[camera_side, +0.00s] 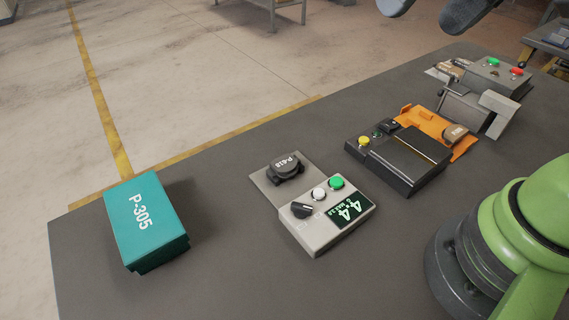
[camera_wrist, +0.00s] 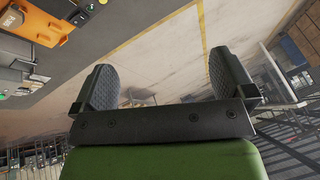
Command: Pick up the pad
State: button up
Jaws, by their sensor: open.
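A dark, rounded block labelled P418 (camera_side: 285,165), which looks like the pad, rests on the flat grey plate (camera_side: 266,190) of a scale on the table. A small brown block (camera_side: 455,133) lies on an orange tray (camera_side: 420,119) farther back; I cannot tell whether it is also a pad. My gripper (camera_side: 431,10) is at the top edge of the side view, high above the table and far from both blocks, with only its fingertips showing. In the wrist view my gripper (camera_wrist: 165,85) has its two dark ribbed fingers wide apart with nothing between them.
A teal box marked P-305 (camera_side: 147,220) stands at the table's left end. The scale's console (camera_side: 328,222) shows 4.4. A black device (camera_side: 400,160) with a yellow button and a grey machine (camera_side: 490,82) stand farther right. Table between teal box and scale is clear.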

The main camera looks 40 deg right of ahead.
jog(key=w+a+f+n+g, duration=0.1)
jog(key=w+a+f+g, duration=0.15)
jog(key=w+f, duration=0.4)
jog(key=n+g+h, duration=0.2)
jog(key=g, duration=0.1)
send_over(286, 164)
jog(key=shift+t, duration=0.25)
notch_tip(286, 164, down, 17)
jog(key=shift+r, duration=0.1)
jog(key=shift+f, duration=2.9)
jog(key=c, duration=1)
jog(key=shift+c, duration=0.2)
jog(key=shift+r, duration=0.1)
